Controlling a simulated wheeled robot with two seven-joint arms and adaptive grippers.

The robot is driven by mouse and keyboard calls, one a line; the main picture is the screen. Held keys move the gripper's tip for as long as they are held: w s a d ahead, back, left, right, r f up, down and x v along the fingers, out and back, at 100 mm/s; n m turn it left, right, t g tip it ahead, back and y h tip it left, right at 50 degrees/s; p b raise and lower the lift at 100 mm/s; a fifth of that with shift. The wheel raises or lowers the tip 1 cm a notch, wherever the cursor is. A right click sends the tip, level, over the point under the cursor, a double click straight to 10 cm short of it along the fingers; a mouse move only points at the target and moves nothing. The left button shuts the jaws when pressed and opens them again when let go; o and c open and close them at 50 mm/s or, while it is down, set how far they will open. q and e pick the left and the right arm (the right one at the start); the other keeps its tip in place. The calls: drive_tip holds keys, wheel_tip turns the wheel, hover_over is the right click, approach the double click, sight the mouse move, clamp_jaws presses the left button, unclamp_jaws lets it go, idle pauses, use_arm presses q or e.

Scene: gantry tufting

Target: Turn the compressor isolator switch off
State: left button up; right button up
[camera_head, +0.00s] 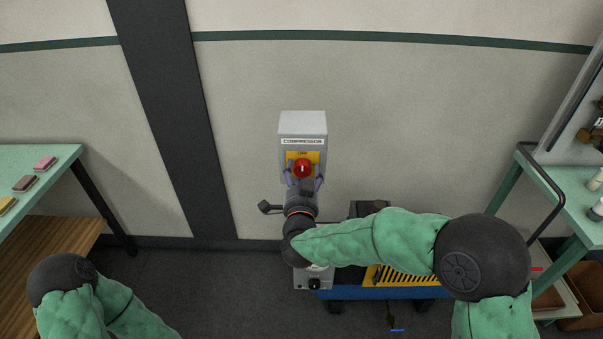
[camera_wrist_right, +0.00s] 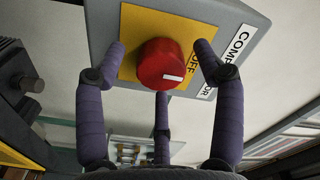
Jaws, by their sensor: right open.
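The compressor isolator is a grey box (camera_head: 303,124) on the wall with a "COMPRESSOR" label and a yellow plate. Its red round knob (camera_head: 302,168) sits on the yellow plate (camera_wrist_right: 130,62), with "OFF" printed beside it. The knob (camera_wrist_right: 162,64) carries a white mark on its face; in the head view the mark looks upright. My right gripper (camera_head: 304,182) is open at the knob, its purple fingers spread around it. In the right wrist view the fingers (camera_wrist_right: 160,75) stand apart from the knob, with visible gaps. My left gripper is out of view.
A blue cart (camera_head: 385,292) with a yellow-black striped part stands below my right arm. A green-topped table (camera_head: 40,158) with small blocks is at the left. A green bench (camera_head: 570,180) is at the right. The wall around the box is clear.

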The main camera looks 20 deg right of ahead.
drive_tip(key=v, duration=1.1)
drive_tip(key=shift+s, duration=0.15)
